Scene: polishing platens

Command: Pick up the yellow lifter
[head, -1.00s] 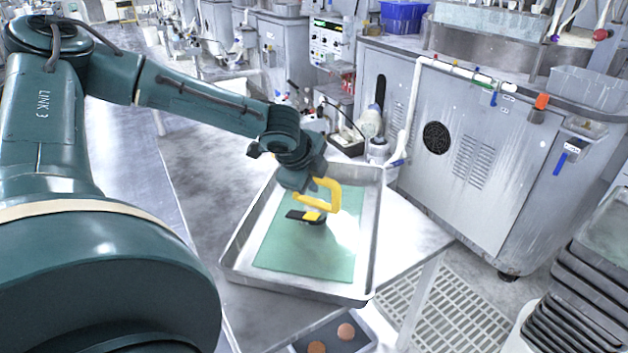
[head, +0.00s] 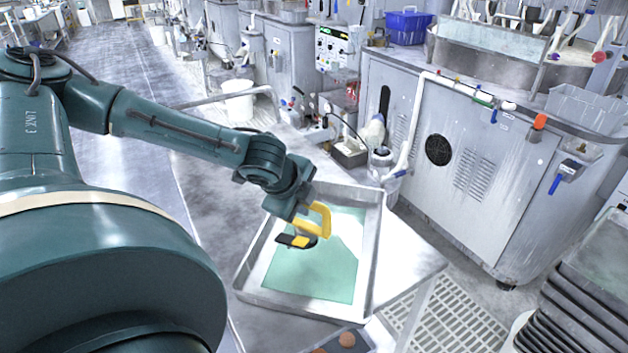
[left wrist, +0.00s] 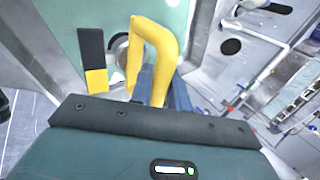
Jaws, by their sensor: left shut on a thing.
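The yellow lifter (head: 325,222) has a yellow loop handle and a black-and-yellow lever at its lower end. My left gripper (head: 302,217) is shut on its handle. The fingertips are mostly hidden. My right gripper is not in view.
The tray stands on a grey metal table (head: 410,265). Behind it are a small black box (head: 348,153) and bottles. A large grey machine cabinet (head: 470,170) is at the right. Dark stacked trays (head: 575,320) fill the lower right. Copper-coloured discs (head: 346,339) lie at the front.

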